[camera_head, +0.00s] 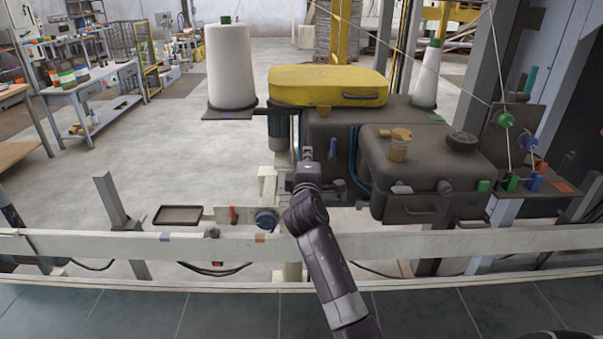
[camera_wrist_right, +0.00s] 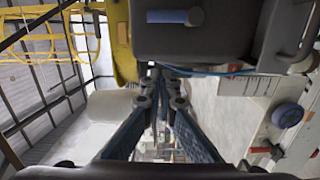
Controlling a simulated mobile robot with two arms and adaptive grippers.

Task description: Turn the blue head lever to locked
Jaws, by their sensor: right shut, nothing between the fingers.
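In the head view my right gripper (camera_head: 307,157) is shut and empty, pointing away from me at the left side of the dark sewing head (camera_head: 325,125). In the right wrist view its fingers (camera_wrist_right: 158,78) meet below the dark housing, near a thin blue cable. A short blue bar (camera_wrist_right: 166,17) lies across that housing, with a grey round end at its right. It may be the blue head lever; I cannot tell its setting. It is apart from the fingers. My left gripper is not in view.
A yellow cover (camera_head: 327,86) tops the head, with a white thread cone (camera_head: 229,66) at left. A pale rail (camera_head: 150,246) crosses in front. A blue round knob (camera_head: 266,220) sits by it, near a small dark tray (camera_head: 179,215). Open floor lies left.

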